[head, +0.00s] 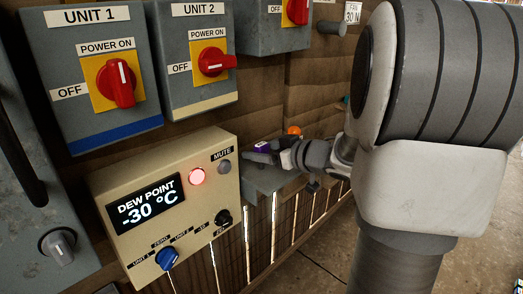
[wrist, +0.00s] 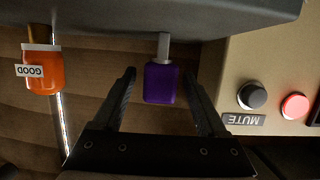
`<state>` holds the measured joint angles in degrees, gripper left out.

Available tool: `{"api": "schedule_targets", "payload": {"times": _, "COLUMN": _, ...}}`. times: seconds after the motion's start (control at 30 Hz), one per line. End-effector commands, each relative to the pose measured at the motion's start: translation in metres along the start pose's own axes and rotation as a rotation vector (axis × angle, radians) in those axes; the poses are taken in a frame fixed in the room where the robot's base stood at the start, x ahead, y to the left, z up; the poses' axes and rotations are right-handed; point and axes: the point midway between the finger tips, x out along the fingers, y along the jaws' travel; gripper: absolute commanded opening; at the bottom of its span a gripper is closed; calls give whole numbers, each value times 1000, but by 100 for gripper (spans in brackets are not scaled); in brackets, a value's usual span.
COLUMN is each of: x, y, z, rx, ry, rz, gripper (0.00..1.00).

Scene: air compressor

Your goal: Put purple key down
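The purple key (wrist: 161,84) shows in the wrist view with its metal shaft meeting the edge of a grey shelf or box (wrist: 110,14); I cannot tell whether it is inserted or resting there. My gripper (wrist: 159,74) is open, with one finger on each side of the purple head and a visible gap to each. In the head view my gripper (head: 256,153) is at the grey shelf (head: 268,179), right of the dew point box. A small bit of the purple key (head: 262,147) shows there; the rest is hidden by the gripper.
An orange key-like piece tagged GOOD (wrist: 43,72) is on the same grey edge, also visible in the head view (head: 294,130). The beige dew point box (head: 165,200) with its lit red lamp and mute button stands close beside the gripper. Wooden boards are behind.

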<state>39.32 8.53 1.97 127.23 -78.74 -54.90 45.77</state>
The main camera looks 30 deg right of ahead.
Motion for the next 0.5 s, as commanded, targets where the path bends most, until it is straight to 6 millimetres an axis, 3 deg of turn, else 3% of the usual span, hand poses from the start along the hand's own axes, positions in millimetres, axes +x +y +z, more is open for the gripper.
{"api": "schedule_targets", "payload": {"times": 0.3, "x": -2, "y": 0, "z": -4, "rx": -3, "ry": 1, "rz": 1, "gripper": 74}}
{"api": "schedule_targets", "payload": {"times": 0.5, "x": -33, "y": 1, "z": -8, "rx": 1, "ry": 0, "rz": 3, "gripper": 74}}
